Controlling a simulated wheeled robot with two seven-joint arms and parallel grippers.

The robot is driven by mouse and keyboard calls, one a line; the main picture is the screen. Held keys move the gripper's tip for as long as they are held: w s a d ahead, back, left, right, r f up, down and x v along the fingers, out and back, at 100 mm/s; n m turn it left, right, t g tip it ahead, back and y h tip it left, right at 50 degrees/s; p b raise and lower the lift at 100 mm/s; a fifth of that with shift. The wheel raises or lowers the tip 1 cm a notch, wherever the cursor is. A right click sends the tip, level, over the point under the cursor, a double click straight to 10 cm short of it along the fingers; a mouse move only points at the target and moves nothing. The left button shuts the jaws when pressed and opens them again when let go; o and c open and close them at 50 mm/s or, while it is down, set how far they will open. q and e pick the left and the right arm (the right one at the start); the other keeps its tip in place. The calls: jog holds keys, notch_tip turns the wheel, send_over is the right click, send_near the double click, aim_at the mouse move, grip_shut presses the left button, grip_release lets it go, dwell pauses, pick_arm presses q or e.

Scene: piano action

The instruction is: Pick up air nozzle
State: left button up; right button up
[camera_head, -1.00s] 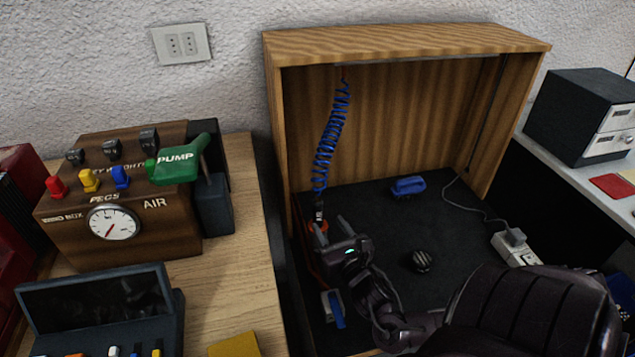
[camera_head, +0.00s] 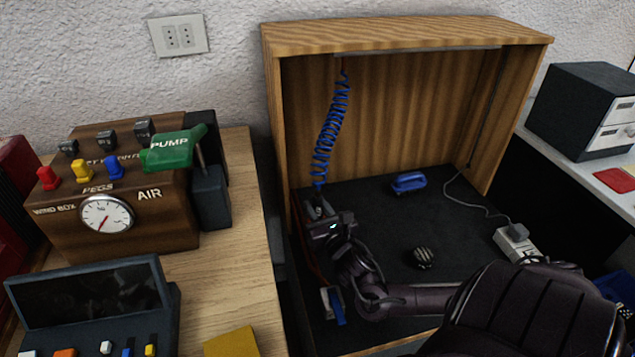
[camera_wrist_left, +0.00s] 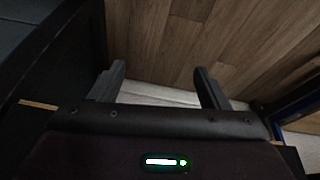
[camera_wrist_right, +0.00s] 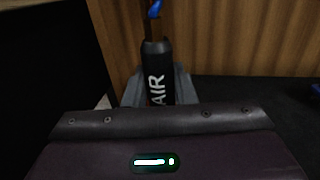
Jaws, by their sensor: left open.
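The air nozzle (camera_wrist_right: 154,75) is a black cylinder with white "AIR" lettering, upright in the right wrist view. It hangs from the coiled blue hose (camera_head: 331,130) inside the wooden cabinet. My right gripper (camera_head: 316,208) is at the hose's lower end, near the cabinet's left side. In the right wrist view its fingers close in on both sides of the nozzle, with no clear gap. The nozzle's lower part is hidden behind the gripper body. My left gripper (camera_wrist_left: 160,75) is open and empty above a wood-plank floor, and is out of the head view.
The open wooden cabinet (camera_head: 400,38) has a side wall close to the right gripper. On its dark floor lie a blue-handled object (camera_head: 408,182), a striped round knob (camera_head: 423,258) and a power strip (camera_head: 515,243). A control box (camera_head: 120,225) stands on the left table.

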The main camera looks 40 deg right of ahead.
aim_at(317, 190)
grip_shut()
jog(key=shift+r, duration=0.15)
jog(key=shift+r, duration=0.3)
pick_arm(q)
jog(key=s+a+r+g+y+p, duration=0.1)
jog(key=s+a+r+g+p, duration=0.1)
jog(key=a+p, duration=0.2)
pick_arm(e)
notch_tip(317, 190, up, 8)
jog(key=shift+r, duration=0.2)
pick_arm(q)
notch_tip(317, 190, down, 13)
jog(key=a+n+p, duration=0.1)
jog(key=p, duration=0.3)
jog(key=shift+w+a, duration=0.15)
jog(key=shift+w, duration=0.05)
pick_arm(e)
notch_tip(317, 190, up, 11)
pick_arm(q)
jog(key=shift+f, duration=0.15)
pick_arm(e)
jog(key=shift+f, duration=0.1)
